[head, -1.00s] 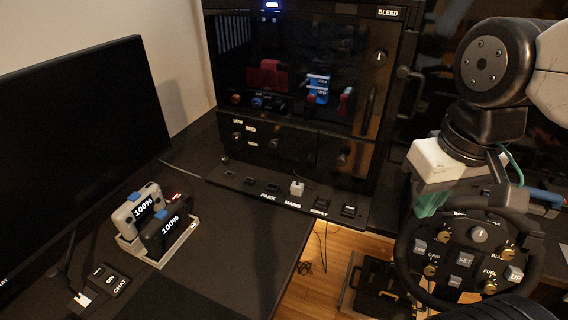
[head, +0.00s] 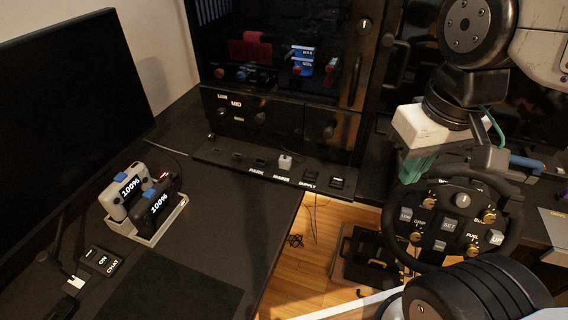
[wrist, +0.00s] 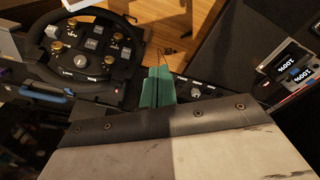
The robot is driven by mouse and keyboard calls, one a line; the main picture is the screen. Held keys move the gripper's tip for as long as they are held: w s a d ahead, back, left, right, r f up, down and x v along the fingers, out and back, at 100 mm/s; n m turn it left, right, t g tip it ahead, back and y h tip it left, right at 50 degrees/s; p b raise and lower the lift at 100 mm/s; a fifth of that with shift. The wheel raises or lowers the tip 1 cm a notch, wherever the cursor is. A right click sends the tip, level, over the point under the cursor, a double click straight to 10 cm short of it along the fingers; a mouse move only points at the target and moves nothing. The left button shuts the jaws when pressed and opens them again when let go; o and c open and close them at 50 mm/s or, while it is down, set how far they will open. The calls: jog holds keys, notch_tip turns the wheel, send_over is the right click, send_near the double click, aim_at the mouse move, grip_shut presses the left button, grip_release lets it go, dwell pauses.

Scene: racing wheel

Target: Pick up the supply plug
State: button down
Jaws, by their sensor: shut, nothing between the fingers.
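I cannot tell for certain which is the supply plug. My gripper (head: 414,172) has green fingers, shut and empty, pointing down to the right of the ledge and above the steering wheel's left side. The shut fingers also show in the wrist view (wrist: 157,88).
A steering wheel (head: 449,224) stands below and right of my gripper. A tray (head: 160,236) with two units reading 100% sits on the left desk, beside a monitor (head: 65,120). Wooden floor (head: 300,270) shows between desk and wheel, with a dark pedal-like unit (head: 365,255).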

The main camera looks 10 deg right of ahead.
jog(key=c, duration=1.7)
grip_release()
jog(key=o, duration=0.5)
jog(key=shift+w+a+f, duration=0.1)
jog(key=shift+f, duration=0.1)
jog(key=shift+o, duration=1.4)
jog(key=shift+w+a+f+g, duration=0.2)
jog(key=shift+w+f+g, duration=0.6)
jog(key=m, duration=0.6)
send_over(285, 158)
jog(key=f, duration=1.9)
jog(key=shift+s+a+f, duration=0.1)
jog(key=shift+s+a, duration=0.1)
jog(key=shift+m, duration=0.3)
jog(key=shift+w+d+f, duration=0.1)
jog(key=shift+w+f, duration=0.05)
jog(key=shift+f, duration=1.8)
jog(key=shift+w+d+f, duration=0.1)
jog(key=shift+f, duration=1.8)
